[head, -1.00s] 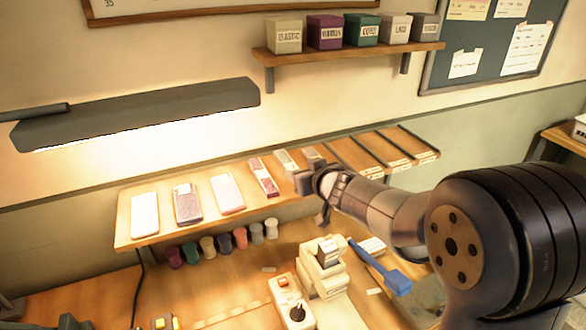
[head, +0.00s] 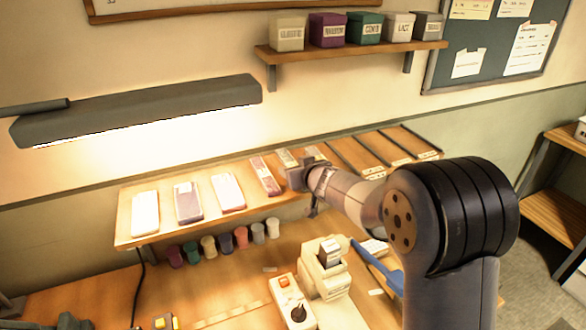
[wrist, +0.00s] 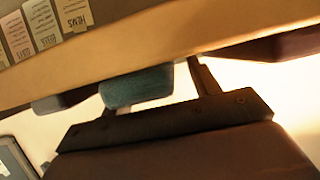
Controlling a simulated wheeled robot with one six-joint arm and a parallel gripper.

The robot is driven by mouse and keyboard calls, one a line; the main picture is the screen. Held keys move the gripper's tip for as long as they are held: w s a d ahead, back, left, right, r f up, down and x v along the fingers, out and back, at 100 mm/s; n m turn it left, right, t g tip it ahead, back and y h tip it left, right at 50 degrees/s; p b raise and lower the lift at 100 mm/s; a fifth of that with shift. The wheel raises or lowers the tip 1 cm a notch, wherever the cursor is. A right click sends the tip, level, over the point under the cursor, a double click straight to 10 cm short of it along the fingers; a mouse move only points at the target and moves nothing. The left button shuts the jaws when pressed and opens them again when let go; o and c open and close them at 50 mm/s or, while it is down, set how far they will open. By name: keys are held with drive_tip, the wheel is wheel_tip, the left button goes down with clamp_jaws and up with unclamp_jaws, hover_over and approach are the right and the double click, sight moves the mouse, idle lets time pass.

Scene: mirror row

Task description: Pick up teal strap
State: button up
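A teal, rounded piece that looks like the teal strap (wrist: 137,87) shows in the wrist view beside the wooden shelf edge. My gripper (wrist: 150,96) is open around it: a gap shows between the teal piece and the right finger, while the left finger is close to its other end. I cannot tell whether that finger touches it. In the head view my gripper (head: 303,185) is at the sloped display shelf (head: 160,240), by the narrow strips near its middle. A greenish strip (head: 287,157) there is partly hidden by my gripper.
A pink and red strip (head: 266,176) lies just left of my gripper. Phone-like flat pieces (head: 188,201) lie farther left. Spools (head: 241,237) stand under the shelf. A white machine (head: 325,268) is on the bench below. Labelled boxes (head: 364,28) stand on the upper shelf.

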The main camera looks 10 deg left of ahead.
drive_tip(key=c, duration=1.1)
drive_tip(key=shift+o, duration=0.2)
